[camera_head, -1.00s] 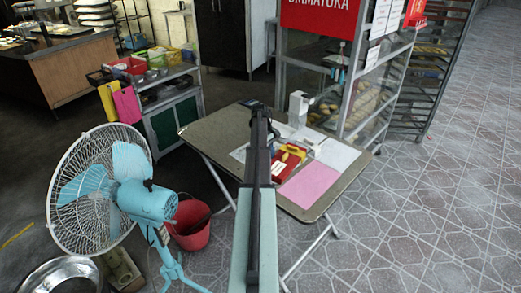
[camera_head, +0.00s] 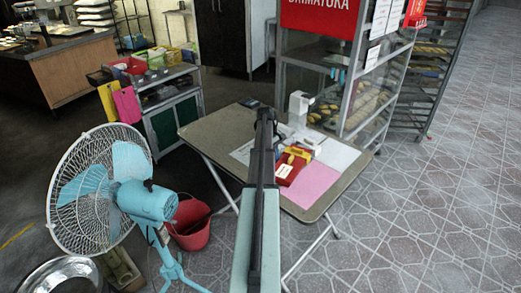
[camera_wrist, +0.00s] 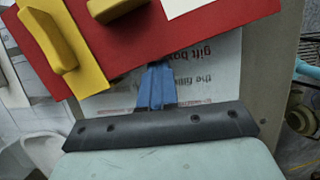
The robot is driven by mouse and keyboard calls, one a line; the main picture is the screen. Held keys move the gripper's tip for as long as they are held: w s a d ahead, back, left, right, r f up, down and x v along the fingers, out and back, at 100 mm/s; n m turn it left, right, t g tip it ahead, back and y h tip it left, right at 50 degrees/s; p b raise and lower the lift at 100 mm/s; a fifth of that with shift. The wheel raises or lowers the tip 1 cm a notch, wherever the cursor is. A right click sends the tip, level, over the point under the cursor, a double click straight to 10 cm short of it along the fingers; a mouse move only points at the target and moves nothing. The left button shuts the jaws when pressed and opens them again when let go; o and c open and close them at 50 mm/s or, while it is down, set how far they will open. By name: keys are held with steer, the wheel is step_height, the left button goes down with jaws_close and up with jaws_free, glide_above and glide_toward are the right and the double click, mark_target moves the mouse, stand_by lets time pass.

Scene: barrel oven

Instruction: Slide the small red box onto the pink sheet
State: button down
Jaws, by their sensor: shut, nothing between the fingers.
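The small red box (camera_head: 288,172) lies flat on the table, with yellow raised parts and a white label on top. Its near part overlaps the upper left of the pink sheet (camera_head: 314,187). In the wrist view the red box (camera_wrist: 120,40) fills the top. My gripper (camera_wrist: 157,70) is shut and empty, its blue fingertips at the box's edge, apparently touching it. Printed white paper lies under the fingers. The pink sheet is out of the wrist view, and my arm hides the fingertips in the head view.
White sheets (camera_head: 338,153) lie beside the box on the table (camera_head: 212,130). A white object (camera_head: 299,103) stands at the table's back. A glass-sided rack (camera_head: 362,100) is close behind the table. A blue fan (camera_head: 140,195) and red bucket (camera_head: 190,228) stand at the left.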

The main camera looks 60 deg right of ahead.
mark_target(289, 164)
steer(key=shift+s+a, duration=0.15)
steer(key=shift+s, duration=0.35)
steer(key=shift+s, duration=0.15)
steer(key=shift+s+a, duration=0.3)
steer(key=shift+s, duration=0.6)
steer(key=shift+s+a, duration=0.3)
steer(key=shift+s, duration=0.55)
steer(key=shift+s, duration=0.1)
steer(key=shift+s+a, duration=0.3)
steer(key=shift+s, duration=0.6)
steer(key=shift+s+a, duration=0.3)
steer(key=shift+s, duration=0.6)
steer(key=shift+w+d, duration=0.1)
steer(key=shift+w, duration=0.1)
steer(key=shift+w+d+r, duration=0.1)
steer(key=shift+w, duration=0.3)
steer(key=shift+r, duration=3.95)
